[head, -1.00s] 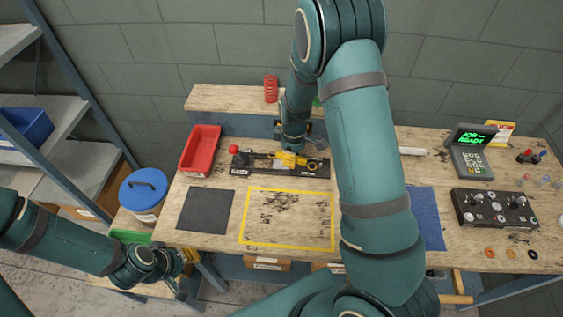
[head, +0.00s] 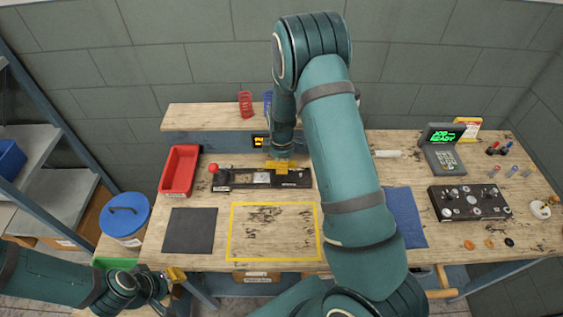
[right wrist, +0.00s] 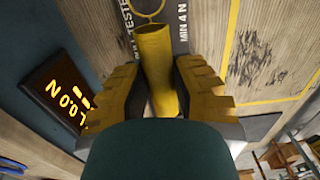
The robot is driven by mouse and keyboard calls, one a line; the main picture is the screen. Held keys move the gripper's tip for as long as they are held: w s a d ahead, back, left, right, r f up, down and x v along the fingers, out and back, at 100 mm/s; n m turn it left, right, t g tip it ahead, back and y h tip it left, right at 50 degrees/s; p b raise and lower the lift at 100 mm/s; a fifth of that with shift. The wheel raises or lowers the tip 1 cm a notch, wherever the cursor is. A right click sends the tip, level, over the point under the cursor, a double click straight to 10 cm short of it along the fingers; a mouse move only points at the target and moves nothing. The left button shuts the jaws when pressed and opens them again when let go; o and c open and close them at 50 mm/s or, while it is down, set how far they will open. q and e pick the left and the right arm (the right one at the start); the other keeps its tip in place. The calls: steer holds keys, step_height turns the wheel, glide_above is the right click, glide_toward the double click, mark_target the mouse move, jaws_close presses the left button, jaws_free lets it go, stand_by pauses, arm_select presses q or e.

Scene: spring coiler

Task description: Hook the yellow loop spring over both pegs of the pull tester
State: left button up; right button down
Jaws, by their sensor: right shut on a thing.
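The pull tester (head: 230,180) is a dark bar with a red knob at its left end, lying on the bench. My right gripper (head: 280,166) is over the right part of it. In the right wrist view, my right gripper (right wrist: 165,85) is shut on the yellow loop spring (right wrist: 155,50), a yellow body between both fingers. One thin wire loop sticks out at the top edge, over the tester's dark plate; its other end is hidden. I cannot see either peg clearly, nor whether a loop is around one. My left gripper (head: 175,273) is low at the bench's front left; its opening is unclear.
An orange force display (right wrist: 68,105) reads 0.0 N beside the gripper. A red tray (head: 180,170), dark mat (head: 190,230) and yellow-outlined area (head: 275,258) are on the bench. A red spring (head: 245,104) stands on the raised shelf (head: 200,117) behind. A control box (head: 470,203) stands right.

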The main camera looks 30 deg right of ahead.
mark_target(282, 177)
steer(key=shift+f+b, duration=0.9)
steer(key=shift+f, duration=0.7)
steer(key=shift+f+b, duration=0.8)
steer(key=shift+f, duration=0.05)
steer(key=c, duration=0.8)
jaws_free()
step_height(282, 177, up, 12)
steer(key=shift+s+f, duration=0.1)
